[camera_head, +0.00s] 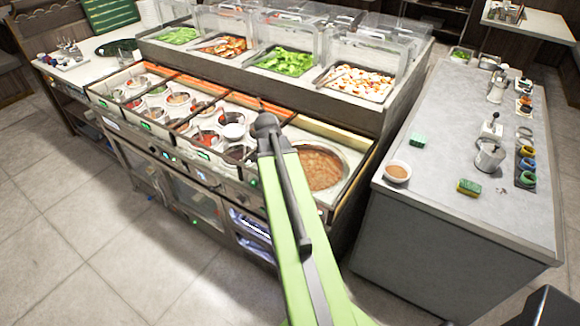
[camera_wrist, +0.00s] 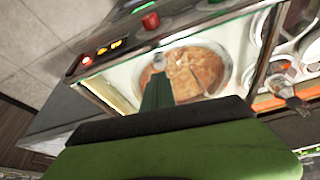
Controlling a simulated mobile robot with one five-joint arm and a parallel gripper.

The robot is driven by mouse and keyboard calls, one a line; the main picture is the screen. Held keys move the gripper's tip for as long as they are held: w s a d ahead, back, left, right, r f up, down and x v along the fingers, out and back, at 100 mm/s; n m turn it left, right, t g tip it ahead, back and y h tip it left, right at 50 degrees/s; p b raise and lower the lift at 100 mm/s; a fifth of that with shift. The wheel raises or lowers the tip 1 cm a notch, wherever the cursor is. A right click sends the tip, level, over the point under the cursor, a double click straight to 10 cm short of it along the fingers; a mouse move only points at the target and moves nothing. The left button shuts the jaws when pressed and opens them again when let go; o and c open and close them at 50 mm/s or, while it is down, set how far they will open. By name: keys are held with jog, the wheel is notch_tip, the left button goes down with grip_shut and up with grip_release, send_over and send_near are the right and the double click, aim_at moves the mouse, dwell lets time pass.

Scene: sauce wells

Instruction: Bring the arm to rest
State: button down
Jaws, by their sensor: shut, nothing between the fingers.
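My light green arm (camera_head: 290,215) reaches out over the front of the sauce counter in the head view, ending at a dark joint. The gripper itself cannot be made out there. In the wrist view my gripper (camera_wrist: 158,80) is shut and empty, its dark green fingers together. It appears in front of a round well of brown sauce (camera_wrist: 195,68); how high it is above the well I cannot tell. The same sauce well (camera_head: 318,168) shows just right of my arm in the head view.
Several small sauce wells (camera_head: 190,110) fill the counter left of my arm. Glass-guarded food trays stand behind. At right, a grey counter (camera_head: 450,190) holds a brown bowl (camera_head: 397,172), sponges (camera_head: 469,187) and metal jugs (camera_head: 489,155). The tiled floor (camera_head: 80,230) at left is clear.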

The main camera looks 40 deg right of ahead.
jog(key=d+p+v, duration=0.1)
jog(key=p+v, duration=0.5)
jog(key=v, duration=0.1)
jog(key=w+a+f+n+t+y+b, duration=0.1)
jog(key=w+a+f+n+b, duration=0.2)
jog(key=a, duration=0.9)
jog(key=w+a+f+n+b, duration=0.1)
jog(key=w+a+n, duration=0.3)
jog(key=a, duration=0.7)
jog(key=s+a+f+n+g+y+b, duration=0.1)
jog(key=s+a+n+y, duration=0.2)
jog(key=a+n, duration=0.7)
jog(key=a, duration=0.4)
jog(key=shift+f, duration=0.4)
